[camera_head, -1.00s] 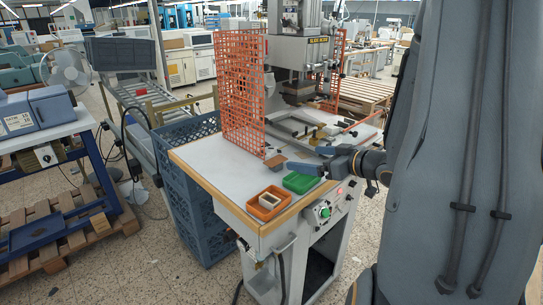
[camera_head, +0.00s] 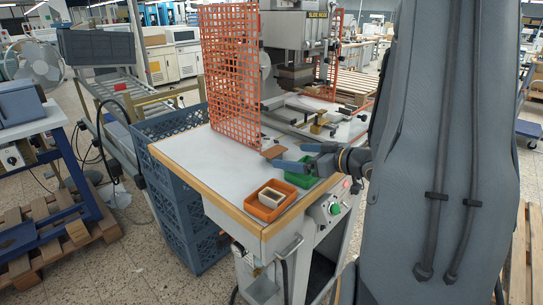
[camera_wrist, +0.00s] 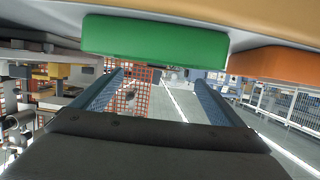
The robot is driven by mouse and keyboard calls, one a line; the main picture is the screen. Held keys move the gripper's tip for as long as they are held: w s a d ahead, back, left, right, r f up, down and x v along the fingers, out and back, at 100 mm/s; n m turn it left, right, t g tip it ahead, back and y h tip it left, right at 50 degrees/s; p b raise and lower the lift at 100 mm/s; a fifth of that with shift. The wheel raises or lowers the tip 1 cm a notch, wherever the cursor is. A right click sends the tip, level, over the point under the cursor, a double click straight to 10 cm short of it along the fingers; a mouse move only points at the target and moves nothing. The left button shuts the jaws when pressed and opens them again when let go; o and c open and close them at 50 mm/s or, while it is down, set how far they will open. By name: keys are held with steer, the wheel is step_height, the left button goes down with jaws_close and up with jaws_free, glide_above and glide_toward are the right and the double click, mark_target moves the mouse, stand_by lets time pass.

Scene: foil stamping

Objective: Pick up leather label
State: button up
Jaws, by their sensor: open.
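A small flat brown piece (camera_head: 273,152), which looks like the leather label, lies on the white tabletop near the foot of the orange mesh guard. My gripper (camera_head: 290,157) reaches in from the right, over the green tray, with its fingers pointing left toward the brown piece. The fingers are apart with nothing between them. In the wrist view my gripper (camera_wrist: 158,78) shows two parted blue-grey fingers. I cannot make out the brown piece there. The green tray (camera_wrist: 155,42) fills the top of that view and is partly hidden by my gripper in the head view.
An orange tray (camera_head: 262,213) holding a pale box (camera_head: 271,197) stands at the table's front. The orange mesh guard (camera_head: 232,75) rises behind the brown piece, beside the stamping press (camera_head: 300,50). The left of the tabletop (camera_head: 205,160) is clear. Blue crates (camera_head: 180,195) stand left.

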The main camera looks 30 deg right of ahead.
mark_target(274, 151)
steer(key=x, duration=0.2)
steer(key=p+x, duration=0.1)
steer(key=x, duration=0.2)
steer(key=p+x, duration=0.1)
steer(key=x, duration=0.1)
steer(key=shift+w+d+r, duration=0.1)
steer(key=shift+w+d, duration=0.1)
steer(key=shift+w, duration=0.25)
steer(key=c, duration=1.1)
